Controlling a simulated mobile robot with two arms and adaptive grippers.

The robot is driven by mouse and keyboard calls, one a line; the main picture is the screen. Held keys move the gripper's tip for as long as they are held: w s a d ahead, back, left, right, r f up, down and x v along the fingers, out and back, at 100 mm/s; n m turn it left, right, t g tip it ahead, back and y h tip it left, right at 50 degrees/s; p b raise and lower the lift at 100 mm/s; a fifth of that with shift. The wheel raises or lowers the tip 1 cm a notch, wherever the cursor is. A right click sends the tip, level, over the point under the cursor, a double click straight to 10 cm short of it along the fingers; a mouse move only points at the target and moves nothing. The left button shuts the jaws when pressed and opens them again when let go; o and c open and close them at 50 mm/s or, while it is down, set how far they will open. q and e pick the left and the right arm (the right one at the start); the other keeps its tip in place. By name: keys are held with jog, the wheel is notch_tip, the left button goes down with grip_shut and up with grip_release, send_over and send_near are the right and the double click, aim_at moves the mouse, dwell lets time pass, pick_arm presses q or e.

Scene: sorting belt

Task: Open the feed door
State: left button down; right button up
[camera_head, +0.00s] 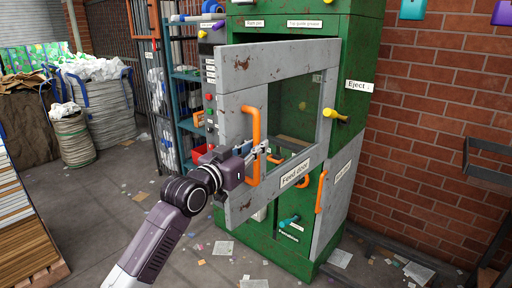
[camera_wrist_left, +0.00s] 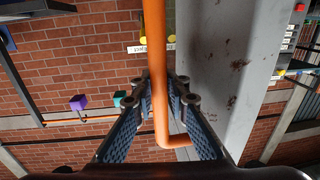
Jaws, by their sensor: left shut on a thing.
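The feed door (camera_head: 238,117) is a grey, rust-marked metal frame around a window, with a label at its lower right. It stands swung out at an angle from the green cabinet (camera_head: 357,55). Its orange handle (camera_head: 256,124) is an upright bar on the left part of the door. My left gripper (camera_head: 259,155) is shut on the lower part of this handle. In the left wrist view the handle (camera_wrist_left: 155,60) runs between the two fingers, with its lower bend just past them. The grey door edge (camera_wrist_left: 220,70) is beside it. My right gripper is out of view.
A lower grey door (camera_head: 338,190) with an orange handle (camera_head: 320,192) is on the cabinet. A yellow-knobbed lever (camera_head: 336,115) sticks out at the right. A blue shelf rack (camera_head: 178,95) stands left of the cabinet. Paper scraps litter the floor; the floor at left is mostly clear.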

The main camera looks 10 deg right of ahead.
pick_arm(q)
jog(key=c, duration=2.3)
grip_release()
jog(key=shift+f, duration=0.1)
jog(key=shift+c, duration=0.2)
jog(key=o, duration=0.4)
jog(key=shift+a, duration=0.1)
jog(key=shift+o, duration=0.2)
jog(key=v, duration=1.2)
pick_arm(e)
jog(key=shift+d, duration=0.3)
